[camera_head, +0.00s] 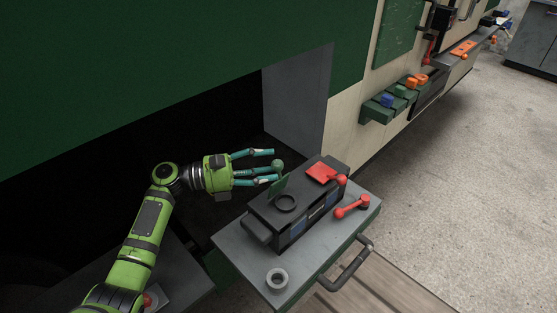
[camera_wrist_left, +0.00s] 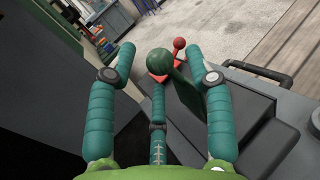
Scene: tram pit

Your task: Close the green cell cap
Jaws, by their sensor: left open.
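The green cell cap (camera_head: 280,186) stands raised on its edge beside the round black opening (camera_head: 286,202) on top of the dark battery box (camera_head: 312,212). Its green ball knob (camera_head: 277,165) points toward my left gripper (camera_head: 268,166). My left gripper is open, its teal fingers spread around the knob. In the left wrist view, the knob (camera_wrist_left: 159,62) and the cap plate (camera_wrist_left: 187,92) lie between the finger tips of the gripper (camera_wrist_left: 168,58). I cannot tell whether any finger touches the knob. My right gripper is not in view.
A red cap (camera_head: 322,172) is on the box's far end. A green wall panel rises behind; a dark recess lies left.

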